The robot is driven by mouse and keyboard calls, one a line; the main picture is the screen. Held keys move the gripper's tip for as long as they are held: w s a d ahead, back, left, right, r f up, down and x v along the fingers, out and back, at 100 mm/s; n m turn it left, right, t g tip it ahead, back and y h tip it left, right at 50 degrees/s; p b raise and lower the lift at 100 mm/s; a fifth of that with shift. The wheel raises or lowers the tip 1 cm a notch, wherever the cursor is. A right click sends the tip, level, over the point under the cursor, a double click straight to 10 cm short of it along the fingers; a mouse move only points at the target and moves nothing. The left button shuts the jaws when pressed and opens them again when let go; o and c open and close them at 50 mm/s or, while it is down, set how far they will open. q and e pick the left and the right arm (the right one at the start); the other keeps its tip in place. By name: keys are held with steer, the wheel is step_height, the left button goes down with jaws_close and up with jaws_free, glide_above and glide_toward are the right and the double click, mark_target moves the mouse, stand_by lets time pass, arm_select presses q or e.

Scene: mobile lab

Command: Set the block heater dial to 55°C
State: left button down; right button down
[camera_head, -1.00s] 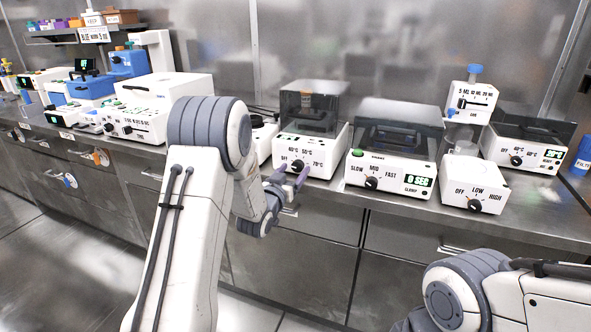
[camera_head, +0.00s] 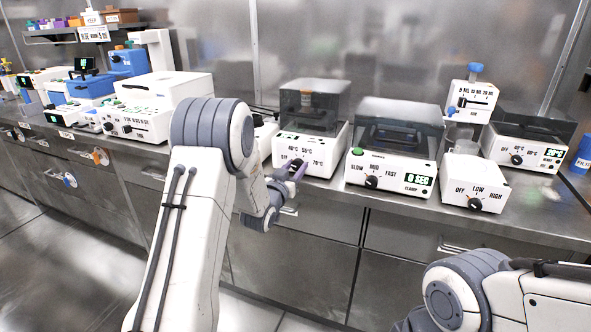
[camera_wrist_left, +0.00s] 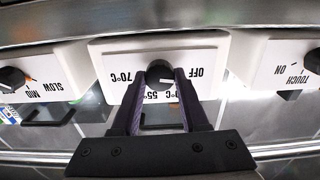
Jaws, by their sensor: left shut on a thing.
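The block heater (camera_head: 318,143) is a white box with a smoky clear lid, standing on the steel bench in the head view. Its front panel reads OFF, 40°C, 55°C and 70°C; the panel (camera_wrist_left: 115,58) shows upside down in the left wrist view. The black dial (camera_wrist_left: 159,73) sits in the middle of the panel. My left gripper (camera_head: 294,169) is at the heater's front, and in the wrist view its two purple-lined fingers are shut on either side of the dial. The dial's pointer is too small to read. My right gripper is out of view.
A white device with an OFF, LOW, HIGH dial (camera_head: 474,190) is further right. A TOUCH/ON device (camera_wrist_left: 285,62) stands close on the heater's other side.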

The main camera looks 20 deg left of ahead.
arm_select(q)
steer(key=m+b, duration=0.5)
steer(key=m, duration=0.1)
steer(key=shift+f+b, duration=0.15)
steer(key=shift+b, duration=0.15)
steer(key=m+b, duration=1.2)
steer(key=b, duration=0.1)
steer(key=shift+d+f+m, duration=0.1)
steer(key=shift+f+m, duration=0.1)
steer(key=shift+m, duration=0.2)
steer(key=shift+r+m+b, duration=0.15)
steer(key=shift+m+b, duration=1.25)
steer(key=shift+b, duration=0.05)
steer(key=shift+c, duration=2.1)
jaws_free()
steer(key=shift+r, duration=0.1)
